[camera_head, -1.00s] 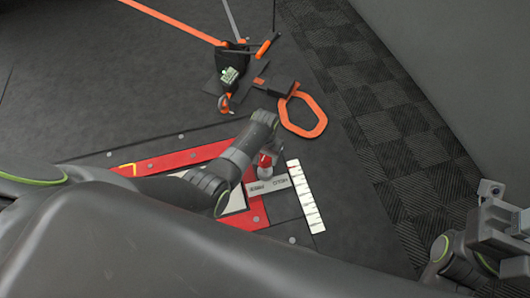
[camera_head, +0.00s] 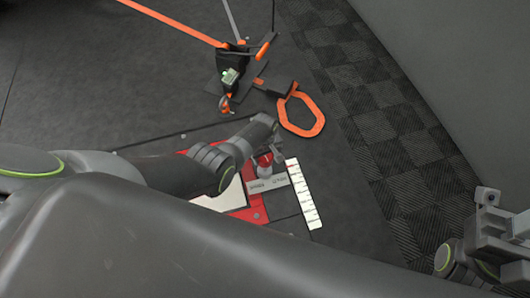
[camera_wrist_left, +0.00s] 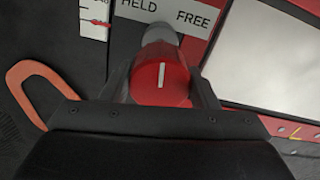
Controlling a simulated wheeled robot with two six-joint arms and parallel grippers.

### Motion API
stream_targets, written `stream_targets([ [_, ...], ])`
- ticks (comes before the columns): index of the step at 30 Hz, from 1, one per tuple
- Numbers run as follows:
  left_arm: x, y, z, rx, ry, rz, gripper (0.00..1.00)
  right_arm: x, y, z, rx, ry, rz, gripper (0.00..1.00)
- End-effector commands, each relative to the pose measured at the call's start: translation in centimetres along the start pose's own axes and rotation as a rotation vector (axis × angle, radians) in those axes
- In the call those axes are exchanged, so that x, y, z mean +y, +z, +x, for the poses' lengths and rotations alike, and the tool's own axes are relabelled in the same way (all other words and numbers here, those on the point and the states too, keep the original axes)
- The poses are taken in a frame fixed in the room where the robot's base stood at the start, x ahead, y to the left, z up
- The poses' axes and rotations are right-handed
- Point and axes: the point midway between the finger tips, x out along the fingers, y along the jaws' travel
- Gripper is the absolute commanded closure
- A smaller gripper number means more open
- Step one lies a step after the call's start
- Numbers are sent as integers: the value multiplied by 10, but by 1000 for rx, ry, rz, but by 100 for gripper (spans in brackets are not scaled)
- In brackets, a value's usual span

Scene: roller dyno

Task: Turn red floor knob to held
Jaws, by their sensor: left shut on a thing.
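The red floor knob (camera_head: 265,161) sits by the right end of the red floor panel (camera_head: 256,208), largely covered by my left arm in the head view. In the left wrist view, the knob (camera_wrist_left: 160,80) shows a white pointer line that points about straight up the picture, toward the label plate (camera_wrist_left: 178,14) with HELD on the left and FREE on the right. My left gripper (camera_wrist_left: 160,88) is shut on the knob, one finger on each side. My right gripper (camera_head: 492,205) is at the right edge of the head view, away from the panel; its jaw opening cannot be made out.
A white scale strip (camera_head: 304,194) lies right of the panel. An orange loop handle (camera_head: 318,127) and a black stand (camera_head: 236,62) with orange straps are beyond it. A grey wall (camera_head: 455,75) rises on the right, beyond checkered floor mats.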

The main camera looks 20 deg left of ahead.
Motion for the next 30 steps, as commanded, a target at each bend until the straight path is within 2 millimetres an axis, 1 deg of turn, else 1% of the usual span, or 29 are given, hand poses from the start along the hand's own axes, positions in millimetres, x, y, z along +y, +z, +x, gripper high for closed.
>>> stream_targets([
  [1, -3, 0, -2, -3, -8, -44, 69, 0, 0, 3, -4, -2, -2, 64],
  [6, -4, 0, -1, -3, -10, -204, 69, 0, 0, 5, -14, -6, -9, 64],
  [15, -5, 0, -1, -2, -14, -444, 69, -1, 1, 7, -20, -12, -16, 64],
  [21, -6, 0, 0, -1, -16, -551, 69, -1, 1, 8, -22, -16, -18, 64],
  [30, -8, 1, 1, 0, -19, -623, 69, -2, 2, 9, -21, -18, -18, 64],
])
